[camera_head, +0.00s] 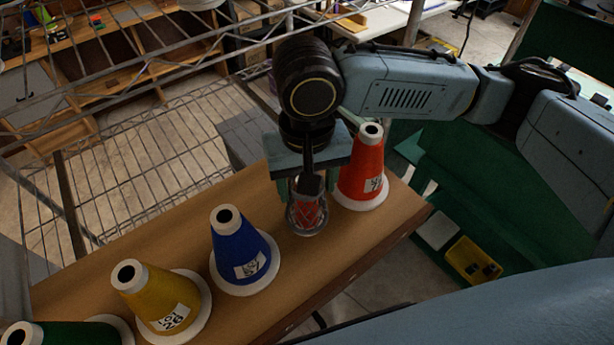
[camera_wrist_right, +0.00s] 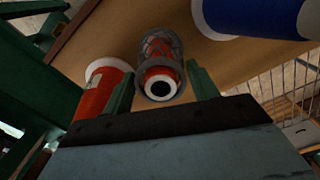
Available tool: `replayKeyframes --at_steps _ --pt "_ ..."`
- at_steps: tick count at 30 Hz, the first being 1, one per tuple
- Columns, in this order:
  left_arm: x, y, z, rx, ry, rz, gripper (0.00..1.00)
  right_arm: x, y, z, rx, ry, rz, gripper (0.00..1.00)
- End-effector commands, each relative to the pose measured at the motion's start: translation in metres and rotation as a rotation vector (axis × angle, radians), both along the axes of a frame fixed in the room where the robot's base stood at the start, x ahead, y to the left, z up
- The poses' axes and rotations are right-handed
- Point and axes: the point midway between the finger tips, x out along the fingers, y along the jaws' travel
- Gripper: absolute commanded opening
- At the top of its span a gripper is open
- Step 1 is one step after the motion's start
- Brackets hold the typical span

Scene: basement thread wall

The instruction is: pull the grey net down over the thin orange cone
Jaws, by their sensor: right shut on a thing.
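The grey net (camera_head: 307,217) is around a thin orange cone between the blue cone and a wider orange cone. The thin orange cone (camera_wrist_right: 153,72) shows through the mesh in the right wrist view, where the net (camera_wrist_right: 146,46) surrounds its body. Its pale top ring and dark hole face the camera, clear of the mesh. My right gripper (camera_head: 308,194) points down over this cone, a finger on each side, shut on the net. Its fingers also flank the net in the wrist view (camera_wrist_right: 161,72). The exact finger contact is hard to see. My left gripper is not in view.
The wider orange cone (camera_head: 362,170) stands close on the right, beside the gripper. Blue (camera_head: 239,252), yellow (camera_head: 160,297) and green (camera_head: 62,334) cones stand to the left on the wooden board (camera_head: 110,243). Wire shelving (camera_head: 135,170) lies behind.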

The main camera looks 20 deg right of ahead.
Motion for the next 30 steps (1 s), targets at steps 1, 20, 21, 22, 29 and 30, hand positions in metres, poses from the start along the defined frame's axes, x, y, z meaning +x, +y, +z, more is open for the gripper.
replayKeyframes --at_steps 1,20,21,22,29,30 --pt "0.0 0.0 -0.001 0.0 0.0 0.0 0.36 0.0 0.0 -0.002 0.0 0.001 0.0 0.5" --pt "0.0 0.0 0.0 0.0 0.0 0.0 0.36 0.0 0.0 -0.002 0.0 -0.001 0.0 0.84" --pt "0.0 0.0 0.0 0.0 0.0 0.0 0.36 0.0 0.0 -0.001 0.0 -0.001 0.0 0.84" --pt "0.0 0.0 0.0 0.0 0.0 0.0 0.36 0.0 0.0 0.0 0.001 -0.001 0.0 0.84" --pt "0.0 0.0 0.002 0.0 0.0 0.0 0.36 0.001 0.001 0.034 0.003 -0.005 0.001 0.84" --pt "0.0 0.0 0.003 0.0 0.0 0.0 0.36 0.001 0.001 0.043 0.003 -0.006 0.001 0.84"
